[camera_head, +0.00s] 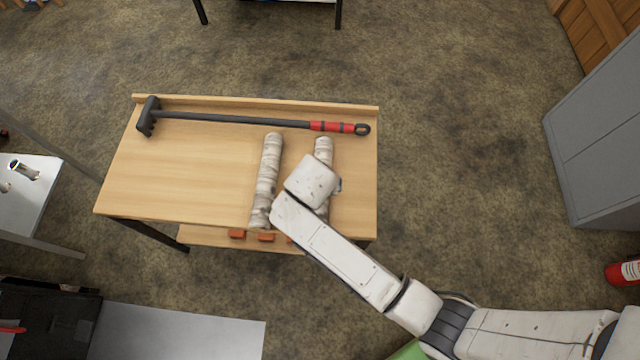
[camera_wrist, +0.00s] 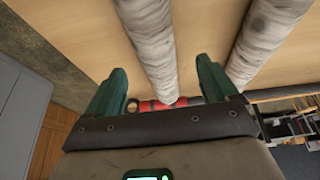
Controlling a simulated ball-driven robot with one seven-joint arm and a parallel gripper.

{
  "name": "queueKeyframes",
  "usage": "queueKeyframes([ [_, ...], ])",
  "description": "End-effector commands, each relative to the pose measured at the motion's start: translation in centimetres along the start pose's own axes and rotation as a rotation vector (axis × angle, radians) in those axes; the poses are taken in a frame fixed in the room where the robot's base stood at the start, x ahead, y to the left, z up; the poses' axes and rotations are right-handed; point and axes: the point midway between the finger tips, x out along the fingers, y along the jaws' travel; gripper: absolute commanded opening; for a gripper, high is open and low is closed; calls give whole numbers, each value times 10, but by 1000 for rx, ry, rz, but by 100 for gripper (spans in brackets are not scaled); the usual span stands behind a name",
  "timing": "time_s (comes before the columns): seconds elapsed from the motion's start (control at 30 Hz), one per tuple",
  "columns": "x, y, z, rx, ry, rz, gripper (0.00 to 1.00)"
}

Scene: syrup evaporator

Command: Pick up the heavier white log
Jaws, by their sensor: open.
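Two pale, birch-like white logs lie side by side on a wooden table (camera_head: 170,170). The left log (camera_head: 268,180) shows almost whole in the head view; the right log (camera_head: 323,150) is partly hidden under my arm. In the wrist view the right log (camera_wrist: 152,45) runs between the green fingers of my gripper (camera_wrist: 160,70), and the left log (camera_wrist: 268,35) lies outside the right finger. My gripper is open, over or around the right log; contact cannot be seen. The head view hides the fingers behind my wrist. Which log is heavier cannot be told by sight.
A long black tool with a red handle (camera_head: 250,121) lies along the table's raised back edge (camera_head: 255,102). The table's left half is clear. A lower shelf (camera_head: 205,237) holds small orange-brown pieces (camera_head: 266,237). A grey cabinet (camera_head: 605,140) stands at right.

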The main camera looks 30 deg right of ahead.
Motion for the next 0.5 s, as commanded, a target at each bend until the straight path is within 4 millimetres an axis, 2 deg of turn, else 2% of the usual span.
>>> queueKeyframes([
  [0.17, 11, 1, 1, 0, -1, 1, 86],
  [0.4, 46, 5, 3, 0, -1, 2, 86],
  [0.5, 54, 4, 3, 0, -1, 0, 86],
])
